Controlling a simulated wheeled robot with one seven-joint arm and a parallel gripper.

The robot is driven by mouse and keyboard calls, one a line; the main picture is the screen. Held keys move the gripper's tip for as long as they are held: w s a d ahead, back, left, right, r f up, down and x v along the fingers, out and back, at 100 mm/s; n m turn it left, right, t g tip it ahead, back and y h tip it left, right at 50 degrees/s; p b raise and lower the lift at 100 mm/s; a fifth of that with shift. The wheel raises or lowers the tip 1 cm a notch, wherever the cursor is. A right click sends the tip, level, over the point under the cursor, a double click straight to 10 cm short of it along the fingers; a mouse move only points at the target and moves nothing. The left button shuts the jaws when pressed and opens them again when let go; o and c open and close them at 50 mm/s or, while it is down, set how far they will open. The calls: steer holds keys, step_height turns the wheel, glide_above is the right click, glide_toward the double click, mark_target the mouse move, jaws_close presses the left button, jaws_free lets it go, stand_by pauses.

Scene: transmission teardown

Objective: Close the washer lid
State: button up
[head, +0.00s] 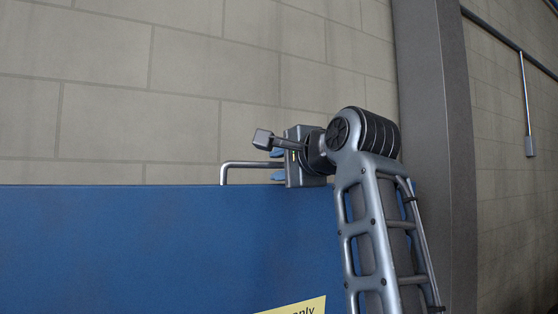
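The washer lid (170,245) shows as a large blue panel standing up across the lower left of the head view. A bent grey metal handle (240,164) rises from its top edge. My gripper (276,165) is at the right part of the handle, pointing left. Whether either finger touches the bar is hard to tell. The handle's right end is hidden behind my gripper. The washer's tub is not in view.
A yellow label (297,306) with dark print is partly visible at the bottom of the blue panel. A block wall (130,90) stands behind. A grey column (436,130) rises at right, behind my arm. The space above the lid's left part is clear.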

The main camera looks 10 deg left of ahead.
steer(key=shift+w+a, duration=0.3)
steer(key=shift+w, duration=0.1)
steer(key=shift+f, duration=0.1)
jaws_close()
